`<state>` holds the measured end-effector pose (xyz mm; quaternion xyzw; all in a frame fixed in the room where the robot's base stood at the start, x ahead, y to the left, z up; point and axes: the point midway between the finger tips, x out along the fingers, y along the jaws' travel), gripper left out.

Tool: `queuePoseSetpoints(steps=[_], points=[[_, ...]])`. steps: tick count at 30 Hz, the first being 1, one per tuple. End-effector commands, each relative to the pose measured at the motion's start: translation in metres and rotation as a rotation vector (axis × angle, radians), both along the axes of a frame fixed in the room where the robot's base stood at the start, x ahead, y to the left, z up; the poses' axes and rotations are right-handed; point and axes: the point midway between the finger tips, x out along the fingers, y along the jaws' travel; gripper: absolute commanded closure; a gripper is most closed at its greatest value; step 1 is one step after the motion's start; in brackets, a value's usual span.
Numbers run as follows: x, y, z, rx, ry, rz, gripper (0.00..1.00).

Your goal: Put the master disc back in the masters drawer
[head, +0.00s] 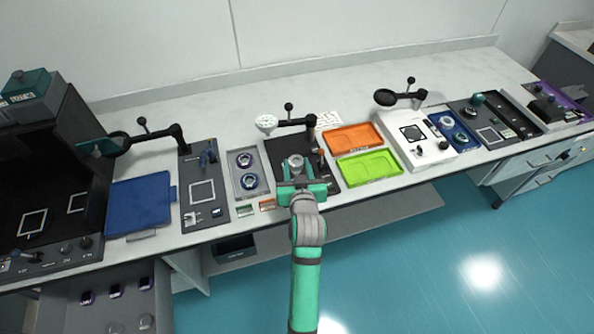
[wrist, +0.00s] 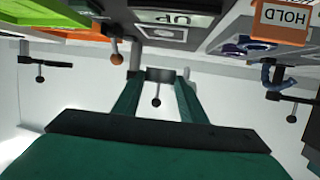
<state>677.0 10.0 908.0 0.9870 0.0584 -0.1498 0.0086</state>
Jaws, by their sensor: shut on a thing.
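My gripper (head: 299,188) is over the front of the dark station in the middle of the bench. It is shut on a small grey piece, which I take to be the master disc (head: 296,162); its round grey top shows just beyond the fingers. In the wrist view the fingertips (wrist: 158,78) close on a grey piece (wrist: 160,73), mostly hidden by them. An open drawer (head: 158,284) shows at the lower left, with several dark pieces and grey round pieces (head: 146,321) inside. I cannot read a label that marks it as the masters drawer.
An orange tray (head: 352,138) and a green tray (head: 368,168) lie right of my gripper. Black swing arms (head: 290,123) stand behind. The floor in front is clear.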

Motion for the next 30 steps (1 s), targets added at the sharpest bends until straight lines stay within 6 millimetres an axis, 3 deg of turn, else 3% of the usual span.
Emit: queuePoseSetpoints(steps=[12, 16, 30], points=[[0.029, 0.0, -0.035, -0.001, -0.001, -0.001, 0.95], [0.028, 0.0, -0.052, 0.0, -0.001, 0.0, 0.95], [0.027, 0.0, -0.061, -0.001, -0.002, 0.0, 0.95]])
